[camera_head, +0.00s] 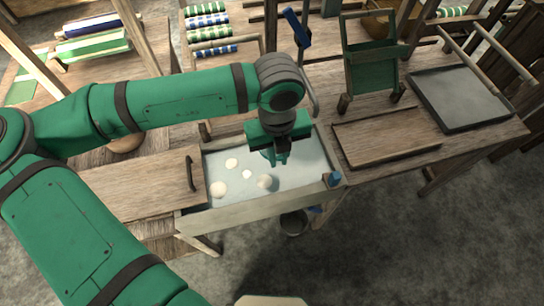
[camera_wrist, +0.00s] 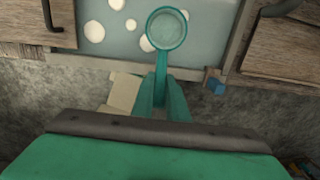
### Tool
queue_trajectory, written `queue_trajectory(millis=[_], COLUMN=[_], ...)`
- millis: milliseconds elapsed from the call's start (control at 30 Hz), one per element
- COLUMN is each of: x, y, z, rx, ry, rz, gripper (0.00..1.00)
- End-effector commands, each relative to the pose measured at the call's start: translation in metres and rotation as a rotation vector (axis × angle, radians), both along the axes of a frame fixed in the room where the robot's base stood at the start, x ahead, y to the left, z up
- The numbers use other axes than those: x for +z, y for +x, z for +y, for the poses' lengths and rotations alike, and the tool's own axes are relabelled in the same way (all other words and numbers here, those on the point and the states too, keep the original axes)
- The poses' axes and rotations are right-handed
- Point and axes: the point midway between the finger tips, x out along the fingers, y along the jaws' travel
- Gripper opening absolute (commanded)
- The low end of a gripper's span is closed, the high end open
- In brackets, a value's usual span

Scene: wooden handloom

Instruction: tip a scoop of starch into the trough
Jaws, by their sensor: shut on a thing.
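The trough (camera_head: 250,210) is a long wooden-walled box holding pale blue-grey liquid with several white round patches (camera_head: 217,188). Its near wall (camera_wrist: 100,63) also shows in the wrist view. My gripper (camera_head: 278,158) is over the right half of the trough, pointing down. It is shut on the handle of a teal scoop (camera_wrist: 168,30). In the wrist view the scoop's round bowl lies over the trough, with its rim facing the camera. The bowl's inside looks pale grey-teal; I cannot tell whether it holds starch. The bowl is mostly hidden by my gripper in the head view.
A wooden lid or board with a dark handle (camera_head: 190,173) lies left of the trough. A blue piece (camera_head: 334,179) sits at its right corner. A shallow wooden tray (camera_head: 385,137) and a grey tray (camera_head: 460,98) lie to the right. A dark bucket (camera_head: 294,222) stands below.

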Motion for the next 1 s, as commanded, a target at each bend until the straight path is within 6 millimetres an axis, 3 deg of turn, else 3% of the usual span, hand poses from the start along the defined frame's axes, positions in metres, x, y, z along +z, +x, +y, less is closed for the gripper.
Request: queue_trajectory(millis=[533,1000], x=[0.043,0.051], y=[0.001,0.001], z=[-0.003,-0.003], rx=[-0.001,-0.002], ry=[0.027,0.027], rz=[0.007,0.008], gripper=[0.00,0.00])
